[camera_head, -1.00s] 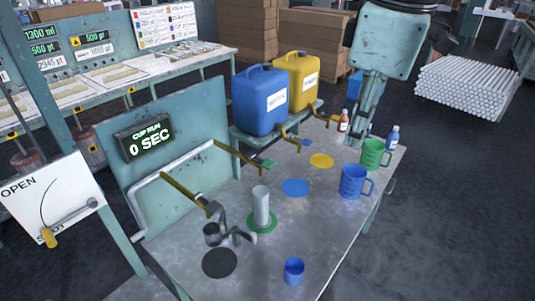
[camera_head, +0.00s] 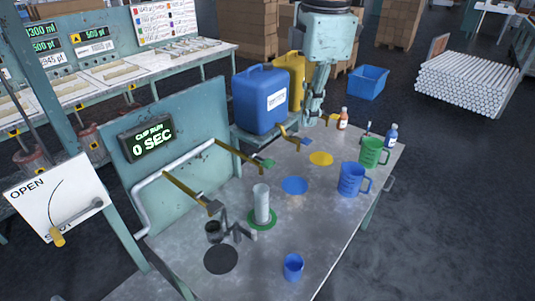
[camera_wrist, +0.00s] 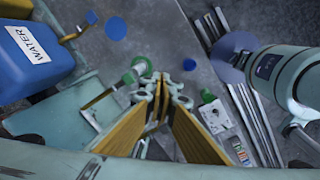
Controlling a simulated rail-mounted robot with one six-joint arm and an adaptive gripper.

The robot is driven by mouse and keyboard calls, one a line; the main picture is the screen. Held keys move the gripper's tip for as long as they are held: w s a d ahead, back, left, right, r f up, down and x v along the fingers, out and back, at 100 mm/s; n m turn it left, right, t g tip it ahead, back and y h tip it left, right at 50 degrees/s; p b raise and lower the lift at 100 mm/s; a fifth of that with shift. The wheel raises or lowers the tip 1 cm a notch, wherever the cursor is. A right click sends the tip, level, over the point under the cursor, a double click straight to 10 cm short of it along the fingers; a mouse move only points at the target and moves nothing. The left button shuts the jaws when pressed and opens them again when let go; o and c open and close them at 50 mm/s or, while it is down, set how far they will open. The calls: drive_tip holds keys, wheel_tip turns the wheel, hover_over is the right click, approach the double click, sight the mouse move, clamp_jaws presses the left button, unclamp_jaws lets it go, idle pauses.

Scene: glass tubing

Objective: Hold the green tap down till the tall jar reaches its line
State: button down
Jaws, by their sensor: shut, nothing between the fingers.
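The green tap (camera_head: 267,163) is at the end of a brass pipe from the back panel. The tall jar (camera_head: 261,204) is a narrow clear cylinder, upright on a green disc (camera_head: 253,224) in front of that tap. Its line and any liquid level are too small to tell.
A blue WATER container (camera_head: 262,100) and a yellow container (camera_head: 289,77) stand behind the table. Blue (camera_head: 352,180) and green (camera_head: 372,152) jugs and small bottles stand right. A blue cup (camera_head: 293,267) is in front.

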sight(268, 163)
drive_tip(key=w+a+f+n+g+p, duration=0.1)
drive_tip(key=w+a+f+n+p, duration=0.1)
drive_tip(key=w+a+f+n, duration=0.4)
drive_tip(key=w+a+n, duration=0.2)
drive_tip(key=w+a, duration=0.1)
drive_tip(key=w, duration=0.1)
drive_tip(key=shift+a, duration=0.3)
drive_tip(key=shift+f, duration=0.2)
idle(0.3)
drive_tip(key=shift+f, duration=6.8)
drive_tip(key=shift+a+f, duration=0.1)
drive_tip(key=shift+f, duration=0.05)
